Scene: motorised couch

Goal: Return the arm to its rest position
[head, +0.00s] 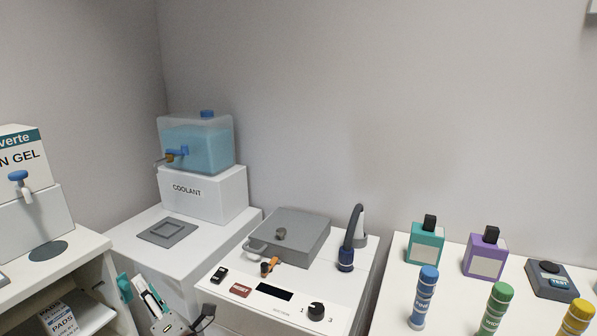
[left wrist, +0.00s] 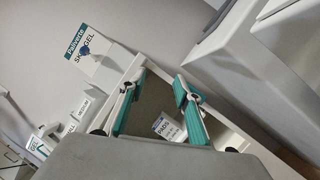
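My left gripper (head: 139,286) is low in the head view, in front of the gap between the left shelf unit and the coolant cabinet. Its two teal fingers stand apart with nothing between them that they touch. In the left wrist view the gripper (left wrist: 158,92) is also open and empty, with a white box marked PADS (left wrist: 167,127) seen beyond the fingers. The rest of the left arm is mostly hidden. My right gripper is in neither view.
The coolant tank (head: 197,146) stands on a white block on a cabinet. A console with a grey lidded basin (head: 290,236) and a dark hose (head: 351,240) is in the middle. Bottles and capped tubes stand at right. A shelf unit with a gel dispenser (head: 30,210) is at left.

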